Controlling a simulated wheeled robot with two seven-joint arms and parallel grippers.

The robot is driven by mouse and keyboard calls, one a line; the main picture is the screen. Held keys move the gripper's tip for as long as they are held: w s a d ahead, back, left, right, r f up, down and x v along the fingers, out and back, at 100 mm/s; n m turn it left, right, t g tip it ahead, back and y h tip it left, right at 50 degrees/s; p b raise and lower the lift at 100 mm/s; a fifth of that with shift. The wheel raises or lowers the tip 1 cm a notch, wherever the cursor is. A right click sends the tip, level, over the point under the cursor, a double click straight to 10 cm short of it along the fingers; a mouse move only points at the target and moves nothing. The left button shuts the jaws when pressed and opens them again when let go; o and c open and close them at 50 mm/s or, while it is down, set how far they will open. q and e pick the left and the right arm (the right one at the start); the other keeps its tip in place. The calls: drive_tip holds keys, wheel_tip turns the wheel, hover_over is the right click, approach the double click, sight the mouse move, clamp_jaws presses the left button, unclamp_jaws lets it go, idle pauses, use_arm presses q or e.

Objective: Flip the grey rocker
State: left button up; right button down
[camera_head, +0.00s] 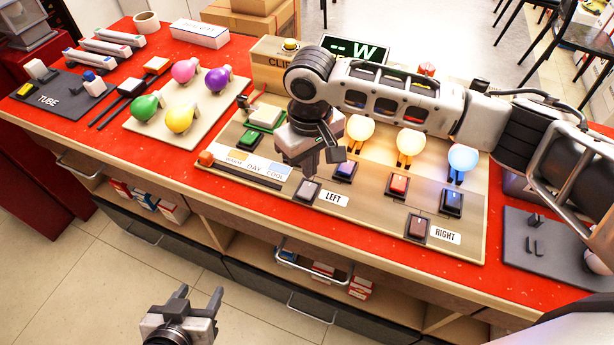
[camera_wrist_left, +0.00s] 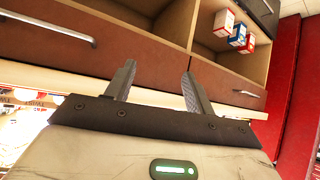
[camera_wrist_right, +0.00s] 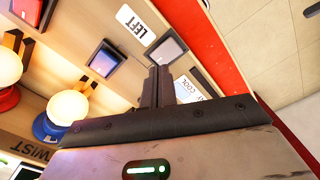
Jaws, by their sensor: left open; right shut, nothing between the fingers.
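A grey rocker (camera_head: 307,191) in a dark frame sits near the front edge of the wooden board, beside the LEFT label (camera_head: 333,199). In the right wrist view the grey rocker (camera_wrist_right: 168,45) lies just beyond my fingertips. My right gripper (camera_head: 308,168) points down over the board, close behind the rocker. Its fingers (camera_wrist_right: 157,78) are together and empty; I cannot tell whether they touch the board. Its tilt is hard to judge. My left gripper (camera_head: 198,297) is open and empty, low in front of the counter; the left wrist view shows its spread fingers (camera_wrist_left: 157,85) facing drawers.
The board also has a blue rocker (camera_head: 344,171), a red rocker (camera_head: 398,185), a brownish rocker (camera_head: 416,228) by the RIGHT label (camera_head: 445,236), and lit bulbs (camera_head: 410,142) behind. A tray of coloured bulbs (camera_head: 181,117) stands left. Bare red counter (camera_head: 150,155) runs along the front.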

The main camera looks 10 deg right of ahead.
sight(309, 186)
wheel_tip(309, 186, up, 2)
drive_tip(key=shift+p, duration=0.75)
drive_tip(key=shift+r, duration=0.8)
